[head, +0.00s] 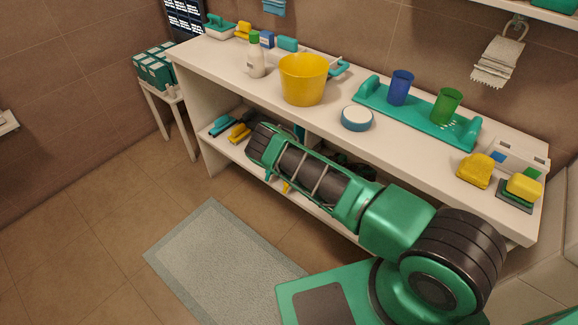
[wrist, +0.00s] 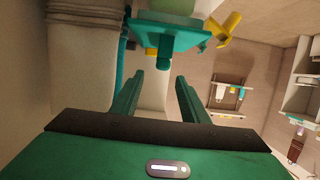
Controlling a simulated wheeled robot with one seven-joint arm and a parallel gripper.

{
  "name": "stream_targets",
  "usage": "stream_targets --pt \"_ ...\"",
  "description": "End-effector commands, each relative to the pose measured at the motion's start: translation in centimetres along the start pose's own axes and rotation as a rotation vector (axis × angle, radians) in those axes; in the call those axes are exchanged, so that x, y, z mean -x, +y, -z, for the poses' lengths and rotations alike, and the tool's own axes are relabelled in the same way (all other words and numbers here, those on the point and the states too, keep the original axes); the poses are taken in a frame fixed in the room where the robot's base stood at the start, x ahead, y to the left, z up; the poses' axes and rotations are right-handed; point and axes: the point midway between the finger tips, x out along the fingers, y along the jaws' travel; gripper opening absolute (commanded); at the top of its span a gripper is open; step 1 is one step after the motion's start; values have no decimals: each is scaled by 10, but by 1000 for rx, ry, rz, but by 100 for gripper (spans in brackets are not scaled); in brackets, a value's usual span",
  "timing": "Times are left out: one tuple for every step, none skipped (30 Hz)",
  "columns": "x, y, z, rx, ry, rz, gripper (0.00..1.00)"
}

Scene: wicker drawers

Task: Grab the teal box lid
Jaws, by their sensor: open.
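A pale green box body (wrist: 172,7) shows behind the lid, cut off by the frame edge. My gripper is open, its two green fingers apart with nothing between them. The knob is just beyond the fingertips, roughly in line with the gap. In the head view my arm reaches to the lower shelf, and I cannot make out the lid or the fingertips there.
The white counter (head: 215,62) overhangs the lower shelf (head: 218,141). On top are a yellow bucket (head: 303,80), cups, a teal rack (head: 420,112) and sponges. A yellow item (wrist: 222,30) is beside the lid. A grey mat (head: 220,255) lies on open floor.

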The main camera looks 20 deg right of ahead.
Motion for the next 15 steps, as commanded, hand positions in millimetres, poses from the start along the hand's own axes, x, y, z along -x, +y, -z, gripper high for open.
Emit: stream_targets --pt "-8 0 1 1 6 1 41" --pt "-12 0 2 1 6 -1 41" --pt "-18 0 1 3 4 0 41" --pt "-22 0 1 3 4 1 41" --pt "-26 0 1 3 3 0 41" --pt "-30 0 1 3 3 0 41" --pt "-32 0 1 2 4 -1 41" --pt "-34 0 1 3 4 -1 41" --pt "-36 0 1 3 4 -2 41" --pt "-38 0 1 3 4 -2 41" --pt "-39 0 1 3 4 -2 41" --pt "-42 0 1 4 4 -1 41" --pt "-44 0 1 4 4 -1 41" --pt "-48 -1 1 4 4 0 41" --pt "-54 -1 1 3 5 0 41"
